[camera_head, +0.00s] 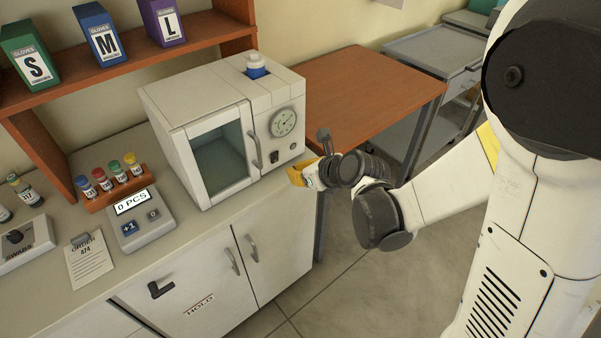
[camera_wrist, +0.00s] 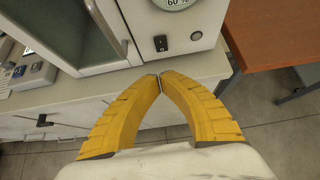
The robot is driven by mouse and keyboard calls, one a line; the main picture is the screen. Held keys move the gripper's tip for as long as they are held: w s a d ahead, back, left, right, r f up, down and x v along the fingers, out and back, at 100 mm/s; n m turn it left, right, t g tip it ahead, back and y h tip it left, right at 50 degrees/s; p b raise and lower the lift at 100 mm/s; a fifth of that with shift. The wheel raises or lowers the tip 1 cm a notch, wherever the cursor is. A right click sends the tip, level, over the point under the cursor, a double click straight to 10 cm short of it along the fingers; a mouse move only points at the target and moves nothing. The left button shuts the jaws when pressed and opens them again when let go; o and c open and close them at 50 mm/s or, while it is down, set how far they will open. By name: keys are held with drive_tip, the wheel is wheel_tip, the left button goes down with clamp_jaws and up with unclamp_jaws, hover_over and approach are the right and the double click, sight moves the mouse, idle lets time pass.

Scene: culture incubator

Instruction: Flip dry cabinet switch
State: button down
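The dry cabinet (camera_head: 225,128) is a white box with a glass door and a round dial, standing on the counter. Its small black rocker switch (camera_head: 275,157) is low on the right front panel; the switch also shows in the wrist view (camera_wrist: 161,43), above the fingertips. A round grey button (camera_wrist: 196,36) is right of the switch. My gripper (camera_head: 296,177) is just in front of the cabinet's lower right, apart from the switch. In the wrist view its yellow fingers (camera_wrist: 160,76) meet at the tips, with nothing seen between them.
A counting device (camera_head: 140,218) and a rack of vials (camera_head: 117,189) stand left of the cabinet. A door handle (camera_head: 255,150) sticks out left of the switch. A brown table (camera_head: 365,85) stands to the right. The counter edge runs below my gripper.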

sight(273, 161)
drive_tip(key=w+a+f, duration=0.1)
drive_tip(key=w+a+b, duration=0.1)
drive_tip(key=w, duration=0.1)
drive_tip(key=w+a+f+b, duration=0.1)
drive_tip(key=w, duration=0.1)
drive_tip(key=shift+w+a+f, duration=0.2)
drive_tip(key=shift+a+f, duration=0.15)
drive_tip(key=shift+w+a+r, duration=0.15)
drive_tip(key=shift+w+a, duration=0.15)
drive_tip(key=shift+w, duration=0.2)
